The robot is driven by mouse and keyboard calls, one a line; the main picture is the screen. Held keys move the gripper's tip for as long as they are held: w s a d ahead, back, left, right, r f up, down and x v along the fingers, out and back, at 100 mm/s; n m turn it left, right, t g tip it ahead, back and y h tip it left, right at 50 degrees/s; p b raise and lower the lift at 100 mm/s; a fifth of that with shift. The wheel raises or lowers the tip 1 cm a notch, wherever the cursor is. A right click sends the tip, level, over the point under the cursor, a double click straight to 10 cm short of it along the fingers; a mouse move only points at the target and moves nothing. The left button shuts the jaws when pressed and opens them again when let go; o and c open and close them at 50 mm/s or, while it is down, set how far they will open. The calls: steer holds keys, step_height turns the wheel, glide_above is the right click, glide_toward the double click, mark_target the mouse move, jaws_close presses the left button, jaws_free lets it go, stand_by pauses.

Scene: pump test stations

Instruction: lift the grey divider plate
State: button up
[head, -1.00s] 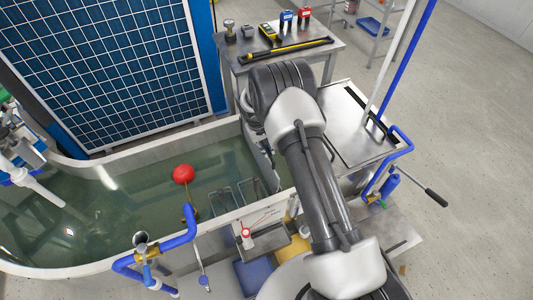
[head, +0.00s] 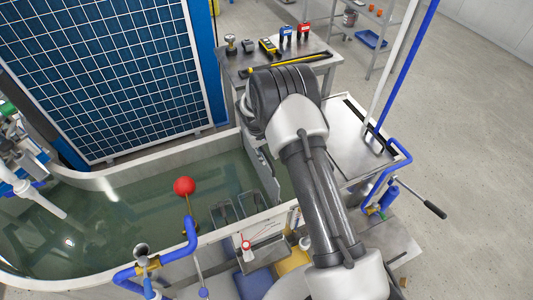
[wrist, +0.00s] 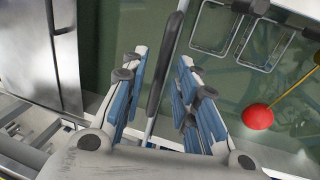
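The grey divider plate (head: 262,165) stands upright across the tank near its right end in the head view, partly hidden by my arm. In the wrist view it appears nearly edge-on, with a dark grip or rim (wrist: 167,62) along its top. My gripper (wrist: 163,75) is open, with blue-padded fingers on either side of this edge. I see gaps between the pads and the plate; contact is not clear. In the head view my arm hides the gripper.
The water-filled tank (head: 150,154) holds a red float ball (head: 184,186) on a rod and wire frames (head: 222,213) near the plate. A steel bench (head: 357,140) lies right of the tank. A blue pipe (head: 160,251) rises at the front wall.

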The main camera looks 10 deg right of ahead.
stand_by(0.3)
step_height(320, 180, up, 12)
steer(key=a, duration=0.2)
steer(key=shift+s+a, duration=0.15)
steer(key=shift+s, duration=0.15)
stand_by(0.3)
steer(key=s+d+r+m+t+y, duration=0.1)
steer(key=s+r, duration=0.7)
steer(key=r, duration=0.3)
steer(key=s+d+r+t, duration=0.1)
steer(key=s+d+r, duration=0.1)
steer(key=s+r, duration=0.7)
steer(key=s+r+t, duration=0.1)
steer(key=s+r, duration=0.1)
steer(key=s, duration=0.7)
steer(key=s+r+m+t+y, duration=0.1)
steer(key=s+r, duration=0.1)
steer(key=s, duration=0.8)
steer(key=shift+s+a, duration=0.15)
steer(key=shift+s, duration=0.05)
steer(key=shift+r, duration=0.1)
